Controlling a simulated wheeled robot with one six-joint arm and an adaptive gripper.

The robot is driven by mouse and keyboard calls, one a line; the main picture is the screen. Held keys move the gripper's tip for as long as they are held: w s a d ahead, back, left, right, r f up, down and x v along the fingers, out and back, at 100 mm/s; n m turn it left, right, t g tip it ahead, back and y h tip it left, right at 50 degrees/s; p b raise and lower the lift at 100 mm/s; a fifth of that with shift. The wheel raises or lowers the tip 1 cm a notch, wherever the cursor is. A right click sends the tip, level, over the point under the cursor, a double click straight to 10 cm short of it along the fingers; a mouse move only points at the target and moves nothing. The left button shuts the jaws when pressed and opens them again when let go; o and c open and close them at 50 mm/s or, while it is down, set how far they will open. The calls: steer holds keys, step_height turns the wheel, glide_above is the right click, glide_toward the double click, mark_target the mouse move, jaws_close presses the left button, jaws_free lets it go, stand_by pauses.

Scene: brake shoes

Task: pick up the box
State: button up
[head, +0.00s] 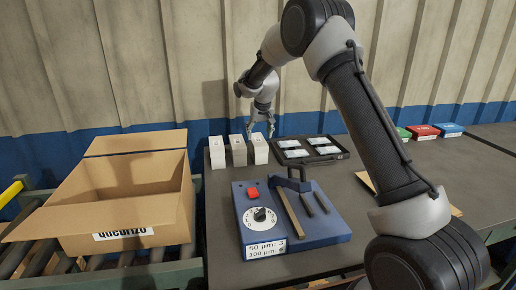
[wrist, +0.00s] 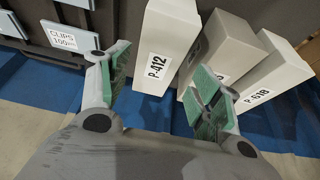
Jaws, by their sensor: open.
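Three upright boxes stand in a row at the back left of the table. The right one in the head view (head: 260,150) is white and appears to be the box labelled P-412 in the wrist view (wrist: 170,42). The middle box is greyer (head: 238,151), and the left one is white (head: 217,153); in the wrist view the far-right box (wrist: 270,82) reads P-618. My gripper (head: 262,130) is open and empty, close to the right box. In the wrist view its green-padded fingers (wrist: 160,62) appear on either side of P-412; contact cannot be told.
A dark tray of labelled packets (head: 325,157) lies right of the boxes; one packet reads CLIPS (wrist: 62,37). A blue gauge stand (head: 320,226) is in front. An open carton (head: 172,218) sits on rollers at left. Coloured boxes (head: 422,131) are at back right.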

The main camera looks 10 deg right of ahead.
mark_target(258, 140)
steer(key=x, duration=0.8)
steer(key=shift+w+f, duration=0.1)
steer(key=shift+w, duration=0.05)
steer(key=c, duration=1.3)
